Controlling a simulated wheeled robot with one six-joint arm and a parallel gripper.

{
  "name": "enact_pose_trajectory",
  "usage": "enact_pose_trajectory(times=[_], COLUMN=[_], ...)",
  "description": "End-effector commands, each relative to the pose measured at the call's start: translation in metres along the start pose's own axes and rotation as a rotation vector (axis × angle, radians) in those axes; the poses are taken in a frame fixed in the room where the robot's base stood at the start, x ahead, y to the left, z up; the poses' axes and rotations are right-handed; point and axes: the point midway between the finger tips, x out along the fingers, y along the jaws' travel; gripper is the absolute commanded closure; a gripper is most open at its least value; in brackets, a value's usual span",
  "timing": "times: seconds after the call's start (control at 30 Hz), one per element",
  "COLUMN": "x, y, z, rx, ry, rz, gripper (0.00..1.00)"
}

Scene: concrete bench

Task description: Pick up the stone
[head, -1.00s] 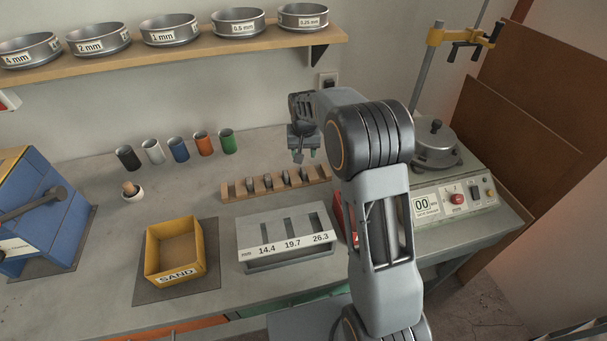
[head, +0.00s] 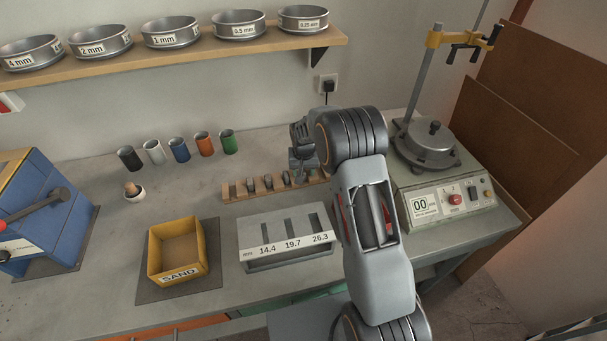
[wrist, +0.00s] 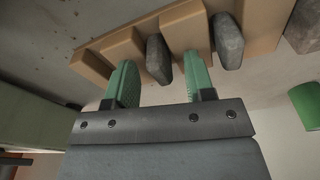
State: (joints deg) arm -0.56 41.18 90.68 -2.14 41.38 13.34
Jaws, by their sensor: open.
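Several grey stones stand in the slots of a wooden rack (head: 262,191) at the middle of the bench. My gripper (wrist: 160,84) is open, its two green fingers pointing at the rack. In the wrist view one stone (wrist: 158,60) shows in the gap between the fingertips, at or just beyond them; I cannot tell whether they touch it. A second stone (wrist: 228,41) stands just right of the right finger and a third (wrist: 305,27) is farther right. In the head view my gripper (head: 304,178) is over the rack's right end and hides part of it.
A slotted gauge block (head: 287,241) stands in front of the rack and a yellow sand box (head: 178,252) to its left. Coloured cups, the green one (head: 228,142) nearest, stand behind. A machine with a display (head: 450,205) is at right.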

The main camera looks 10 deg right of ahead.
Motion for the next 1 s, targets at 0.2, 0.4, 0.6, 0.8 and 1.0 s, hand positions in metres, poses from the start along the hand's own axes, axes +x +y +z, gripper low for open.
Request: enact_pose_trajectory(times=[0.2,0.4,0.6,0.8,1.0], x=[-0.0002,-0.0003,-0.0004,-0.0005,-0.0014], y=[-0.0001,-0.0001,-0.0001,-0.0001,-0.0002], z=[-0.0001,0.0,0.0,0.0,-0.0002], rx=[0.0,0.0,0.0,0.0,0.0], ry=[0.0,0.0,0.0,0.0,0.001], rz=[0.0,0.0,0.0,0.0,0.0], gripper=[0.56,0.75,0.94,1.0,1.0])
